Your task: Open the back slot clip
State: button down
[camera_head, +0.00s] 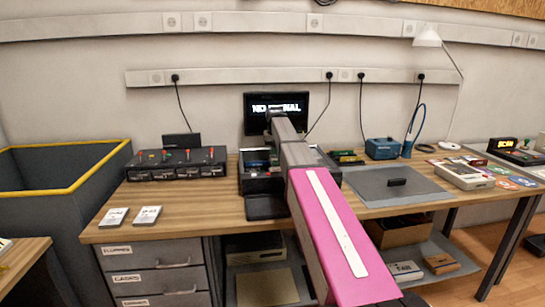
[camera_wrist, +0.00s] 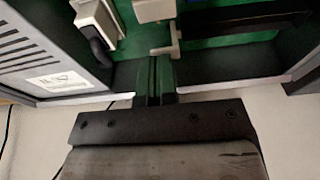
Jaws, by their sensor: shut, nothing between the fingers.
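In the wrist view, my gripper (camera_wrist: 155,72) is shut and empty, with its dark fingers together over the edge of an open case. A small pale clip (camera_wrist: 173,44) stands just beyond the fingertips, at the end of a long dark slot (camera_wrist: 245,22) on a green board (camera_wrist: 212,44). I cannot tell whether fingers and clip touch, or for certain that this is the back slot clip. In the head view, the dark open case (camera_head: 252,184) stands mid-bench, and my pink and grey arm covers much of it.
A monitor (camera_head: 262,112) stands behind the case. A black unit with several drawers or bays (camera_head: 178,170) is to the left, a grey mat (camera_head: 385,193) with a small black block to the right. Two white cards (camera_head: 147,215) lie at the bench's front left. The wooden bench between is clear.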

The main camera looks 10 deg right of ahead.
jog(key=shift+f, duration=0.3)
jog(key=shift+r, duration=0.15)
notch_tip(320, 180, up, 8)
dwell(1.1)
